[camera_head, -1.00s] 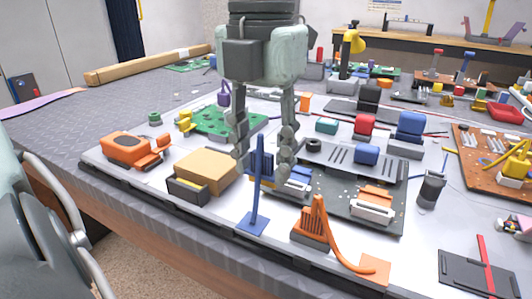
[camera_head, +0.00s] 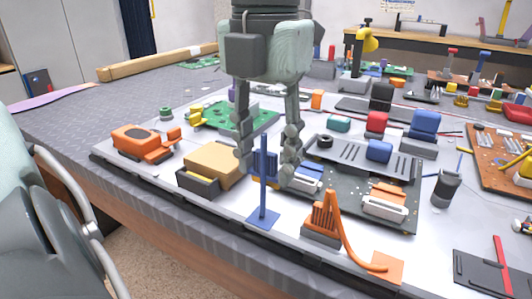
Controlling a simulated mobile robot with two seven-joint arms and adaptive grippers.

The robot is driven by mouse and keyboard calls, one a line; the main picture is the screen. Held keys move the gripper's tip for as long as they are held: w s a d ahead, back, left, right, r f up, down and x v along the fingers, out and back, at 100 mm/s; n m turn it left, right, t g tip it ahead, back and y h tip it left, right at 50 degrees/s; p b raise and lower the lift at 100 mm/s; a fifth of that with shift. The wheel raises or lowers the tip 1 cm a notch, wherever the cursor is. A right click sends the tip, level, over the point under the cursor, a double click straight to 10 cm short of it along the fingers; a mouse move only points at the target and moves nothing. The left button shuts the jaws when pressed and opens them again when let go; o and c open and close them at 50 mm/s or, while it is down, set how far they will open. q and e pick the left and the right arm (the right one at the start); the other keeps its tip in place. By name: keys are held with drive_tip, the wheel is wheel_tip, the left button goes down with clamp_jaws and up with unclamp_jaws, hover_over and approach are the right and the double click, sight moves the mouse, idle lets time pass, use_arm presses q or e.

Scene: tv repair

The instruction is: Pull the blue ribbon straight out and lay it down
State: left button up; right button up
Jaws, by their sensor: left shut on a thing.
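The blue ribbon has a thin upright strip (camera_head: 264,190) and a flat square foot (camera_head: 263,218) near the front edge of the white mat. Its ridged blue plug (camera_head: 266,163) stands just behind the strip, by the dark circuit board. My left gripper (camera_head: 267,166) reaches down from above, with one finger on each side of the plug, and is shut on it. The plug's lower end and its seat are partly hidden, so I cannot tell whether it is clear of the socket. My right gripper is not in view.
An orange ribbon (camera_head: 345,235) with a ridged plug stands close on the right. A tan box (camera_head: 213,163) is close on the left. The dark board (camera_head: 385,170) carries several coloured parts.

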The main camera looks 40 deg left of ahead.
use_arm(q)
drive_tip(key=shift+f+b, duration=1.9)
drive_tip(key=shift+f, duration=0.2)
drive_tip(key=o, duration=1.2)
drive_tip(key=shift+r, duration=0.1)
wheel_tip(320, 180, up, 12)
drive_tip(key=shift+f, duration=0.1)
